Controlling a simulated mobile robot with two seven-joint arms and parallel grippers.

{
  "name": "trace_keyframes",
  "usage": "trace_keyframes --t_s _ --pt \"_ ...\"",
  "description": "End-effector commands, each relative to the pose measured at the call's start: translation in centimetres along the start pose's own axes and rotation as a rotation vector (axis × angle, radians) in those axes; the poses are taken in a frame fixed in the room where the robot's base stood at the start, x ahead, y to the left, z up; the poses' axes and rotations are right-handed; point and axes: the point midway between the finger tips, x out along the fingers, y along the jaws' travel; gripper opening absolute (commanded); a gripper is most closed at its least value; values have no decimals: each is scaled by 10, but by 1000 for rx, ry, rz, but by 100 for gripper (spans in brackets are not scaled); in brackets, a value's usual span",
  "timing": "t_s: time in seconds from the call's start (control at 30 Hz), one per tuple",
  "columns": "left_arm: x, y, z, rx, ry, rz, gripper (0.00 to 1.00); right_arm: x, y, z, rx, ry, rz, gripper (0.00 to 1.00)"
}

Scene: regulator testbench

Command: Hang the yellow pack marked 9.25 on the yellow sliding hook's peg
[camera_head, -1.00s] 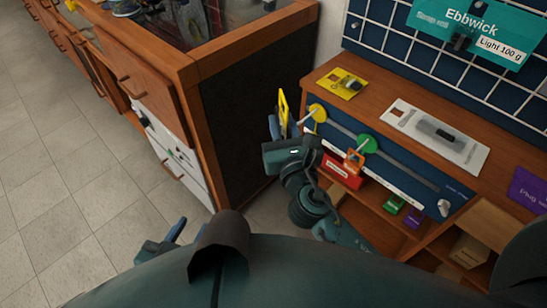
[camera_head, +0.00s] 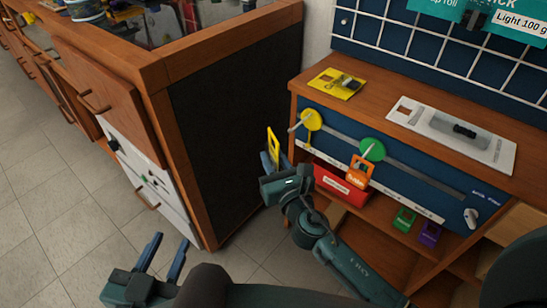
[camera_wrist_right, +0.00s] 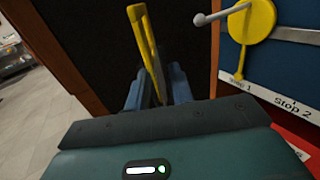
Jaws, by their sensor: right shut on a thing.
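My right gripper (camera_head: 270,163) is shut on a yellow pack (camera_head: 273,146), held upright and seen nearly edge-on; its marking cannot be read. The pack also shows in the right wrist view (camera_wrist_right: 143,38), between the blue fingers (camera_wrist_right: 152,90). The yellow sliding hook (camera_head: 312,120) is a round disc with a pale peg at the left end of the rail, right of the pack and apart from it. In the right wrist view the hook (camera_wrist_right: 252,22) has its peg pointing left, bare. My left gripper (camera_head: 165,258) is open and empty at the lower left.
A green hook (camera_head: 373,149) on the rail bears an orange pack (camera_head: 359,171). A red box (camera_head: 340,186) and green (camera_head: 404,219) and purple packs (camera_head: 430,234) sit below. Another yellow pack (camera_head: 337,83) lies on the bench top. A wooden cabinet (camera_head: 235,125) stands close on the left.

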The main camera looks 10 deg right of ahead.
Motion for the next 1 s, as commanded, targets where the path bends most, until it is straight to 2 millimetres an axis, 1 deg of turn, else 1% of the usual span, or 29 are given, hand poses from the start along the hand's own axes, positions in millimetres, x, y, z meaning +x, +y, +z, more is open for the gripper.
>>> trace_keyframes --t_s 0.03,1.0 --pt "0 0 1 1 2 1 34 -1 1 -6 2 10 5 1" --pt "1 3 1 21 51 4 34 30 -54 -7 -3 2 -1 1"
